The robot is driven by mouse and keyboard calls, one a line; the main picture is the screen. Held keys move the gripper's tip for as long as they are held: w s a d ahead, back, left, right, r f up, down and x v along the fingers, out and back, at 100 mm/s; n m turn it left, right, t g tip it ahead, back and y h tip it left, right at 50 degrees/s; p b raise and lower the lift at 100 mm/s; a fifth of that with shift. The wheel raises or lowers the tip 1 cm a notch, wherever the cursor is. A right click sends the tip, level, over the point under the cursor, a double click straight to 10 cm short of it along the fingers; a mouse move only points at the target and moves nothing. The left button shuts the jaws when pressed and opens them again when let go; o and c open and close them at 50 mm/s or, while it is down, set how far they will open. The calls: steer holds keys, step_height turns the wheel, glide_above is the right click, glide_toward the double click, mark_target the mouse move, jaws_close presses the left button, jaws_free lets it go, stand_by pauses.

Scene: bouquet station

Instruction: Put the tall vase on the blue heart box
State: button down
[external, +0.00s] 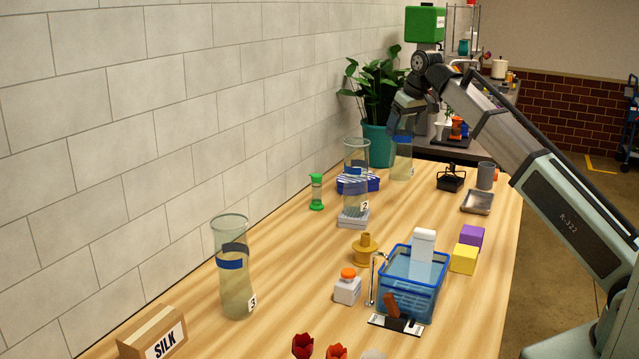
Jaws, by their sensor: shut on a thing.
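My gripper (404,116), at the far end of the table, points down and is shut on the upper part of a clear glass vase (401,162) with a blue band. The held vase is upright; I cannot tell whether its base touches the table. A blue and white box (370,184), likely the heart box, lies to its left and nearer the camera, partly hidden behind a glass vase marked 2 (356,190). Another tall glass vase, marked 3 (235,275), stands at the near left.
A green hourglass (316,193) stands by the wall. A potted plant (377,140) is behind the held vase. A blue basket (410,285), yellow cube (464,259), purple cube (472,237), metal tray (477,202) and black caddy (451,180) occupy the right side.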

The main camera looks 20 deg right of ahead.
steer(key=w+a+r, duration=0.2)
steer(key=w+r, duration=0.1)
steer(key=w, duration=0.7)
steer(key=w+a+r, duration=0.3)
steer(key=w, duration=0.6)
step_height(320, 180, down, 10)
steer(key=shift+w+d+f+n, duration=0.15)
steer(key=shift+n, duration=0.25)
steer(key=shift+f, duration=0.2)
jaws_free()
steer(key=v, duration=1.2)
steer(key=shift+d, duration=0.2)
steer(key=shift+r, duration=0.15)
